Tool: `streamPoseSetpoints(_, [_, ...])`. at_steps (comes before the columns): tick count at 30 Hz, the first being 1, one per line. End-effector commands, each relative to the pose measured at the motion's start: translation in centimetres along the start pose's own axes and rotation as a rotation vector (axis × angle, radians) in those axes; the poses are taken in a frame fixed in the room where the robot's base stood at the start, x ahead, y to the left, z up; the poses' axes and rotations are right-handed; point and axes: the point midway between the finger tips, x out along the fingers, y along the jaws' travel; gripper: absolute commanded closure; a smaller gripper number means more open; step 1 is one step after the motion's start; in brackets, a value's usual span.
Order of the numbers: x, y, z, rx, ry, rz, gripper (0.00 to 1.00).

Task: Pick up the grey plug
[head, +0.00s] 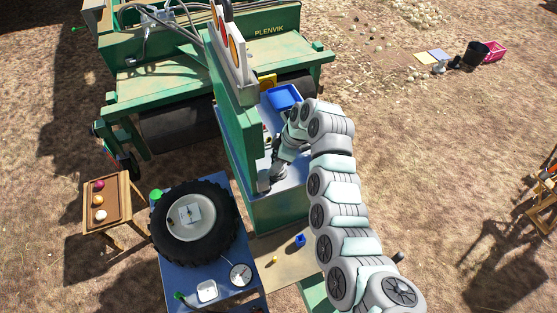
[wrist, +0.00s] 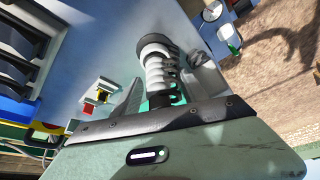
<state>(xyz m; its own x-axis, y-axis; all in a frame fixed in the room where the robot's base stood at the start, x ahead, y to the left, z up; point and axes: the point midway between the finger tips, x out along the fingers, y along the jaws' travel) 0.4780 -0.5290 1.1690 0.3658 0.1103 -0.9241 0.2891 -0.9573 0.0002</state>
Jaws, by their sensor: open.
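In the wrist view a grey ribbed plug-like piece (wrist: 157,66) with a dark round end stands out over the blue-grey surface. My gripper (wrist: 168,72) is open, with one grey finger to the left of this piece and the other to its right. The piece lies between the fingers in the picture; I cannot tell whether either finger touches it. In the head view my gripper (head: 278,172) is low over the blue-grey deck (head: 292,187) of the green machine. The plug cannot be made out there.
A green upright panel (head: 233,110) stands close left of my gripper. A blue tray (head: 284,97) lies behind it on the machine. A small light block with red and yellow parts (wrist: 97,95) is left of the fingers. A large tyre (head: 194,222) lies on the blue table.

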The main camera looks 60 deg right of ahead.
Motion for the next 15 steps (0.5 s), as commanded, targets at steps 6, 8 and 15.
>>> streamPoseSetpoints(6, [0.01,0.03,0.03,0.0,0.0,0.001,0.56])
streamPoseSetpoints(8, [0.01,0.04,0.03,0.0,0.0,0.001,0.61])
streamPoseSetpoints(15, [0.0,0.03,0.03,0.0,0.0,0.001,0.8])
